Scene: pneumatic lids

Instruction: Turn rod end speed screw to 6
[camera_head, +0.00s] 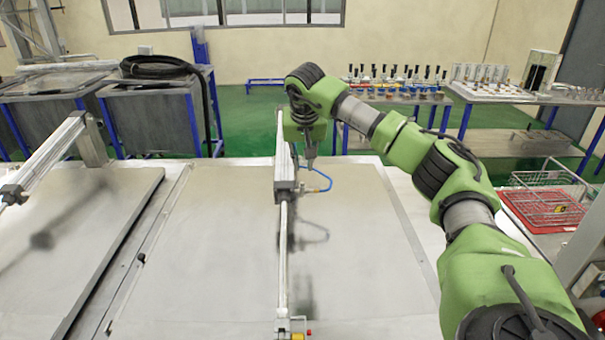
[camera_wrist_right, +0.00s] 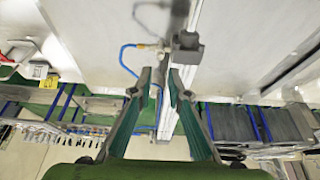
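A silver pneumatic cylinder (camera_head: 286,185) runs lengthwise over the middle metal lid (camera_head: 220,240), with a blue air hose (camera_head: 325,182) at its far end. The right wrist view shows its dark end block (camera_wrist_right: 187,50) and a small fitting (camera_wrist_right: 152,47) joined to the blue hose. I cannot make out the speed screw or its setting. My right gripper (camera_head: 310,158) points down beside the cylinder's far end. In the wrist view its fingers (camera_wrist_right: 160,76) stand apart, with nothing clearly held between them, close to the fitting and block. My left gripper is not in view.
Another lid (camera_head: 70,230) with its own cylinder (camera_head: 48,155) is at the left. A red-yellow fitting (camera_head: 298,335) is at the cylinder's near end.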

